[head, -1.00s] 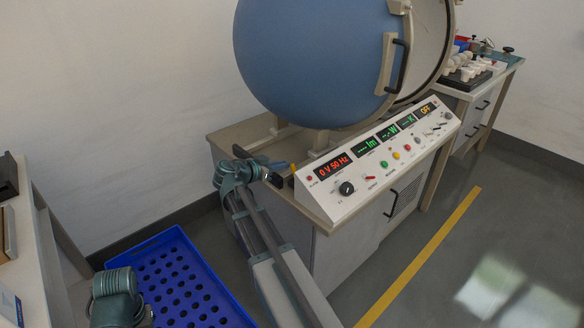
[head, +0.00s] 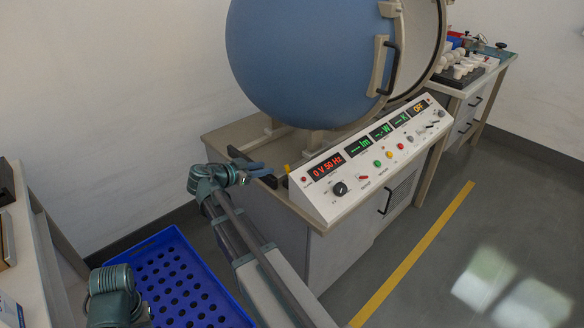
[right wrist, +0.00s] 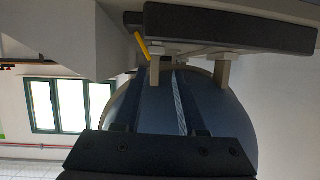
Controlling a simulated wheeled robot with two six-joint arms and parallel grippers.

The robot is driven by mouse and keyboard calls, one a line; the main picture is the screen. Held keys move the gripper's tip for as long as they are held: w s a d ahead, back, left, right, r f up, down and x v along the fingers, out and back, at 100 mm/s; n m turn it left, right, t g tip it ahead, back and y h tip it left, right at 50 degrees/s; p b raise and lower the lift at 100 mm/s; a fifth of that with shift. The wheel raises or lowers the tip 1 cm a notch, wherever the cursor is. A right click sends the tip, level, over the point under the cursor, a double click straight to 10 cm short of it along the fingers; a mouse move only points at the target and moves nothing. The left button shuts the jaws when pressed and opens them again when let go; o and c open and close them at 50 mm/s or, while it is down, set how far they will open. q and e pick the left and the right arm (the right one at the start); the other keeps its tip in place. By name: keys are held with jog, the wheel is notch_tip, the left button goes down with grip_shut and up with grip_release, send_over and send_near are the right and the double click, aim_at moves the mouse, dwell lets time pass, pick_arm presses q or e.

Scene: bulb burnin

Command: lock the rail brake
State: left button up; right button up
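A small yellow lever (head: 287,168), which looks like the rail brake, stands at the left end of the console beneath the blue sphere. It also shows in the right wrist view (right wrist: 142,46), apart from the fingers. My right gripper (head: 254,168) is at the near left edge of the bench, left of the lever and not touching it. Its dark fingers are spread with a gap between them, and nothing is held; the fingers also show in the right wrist view (right wrist: 167,100). My left arm's wrist shows at the lower left, but its fingers are not visible.
The sloped console (head: 372,160) with lit displays and knobs is close to the right of the gripper. The big blue sphere (head: 300,60) rises behind it. A blue perforated crate (head: 175,285) is on the floor at lower left. A bench with bulbs stands far right.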

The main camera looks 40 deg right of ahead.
jog(key=w+p+v, duration=0.1)
jog(key=p+v, duration=0.2)
jog(key=v, duration=0.5)
jog(key=shift+w+a, duration=0.3)
jog(key=shift+a, duration=0.1)
dwell(0.5)
jog(key=p+v, duration=0.5)
jog(key=v, duration=0.8)
jog(key=shift+a, duration=0.4)
jog(key=shift+s, duration=0.15)
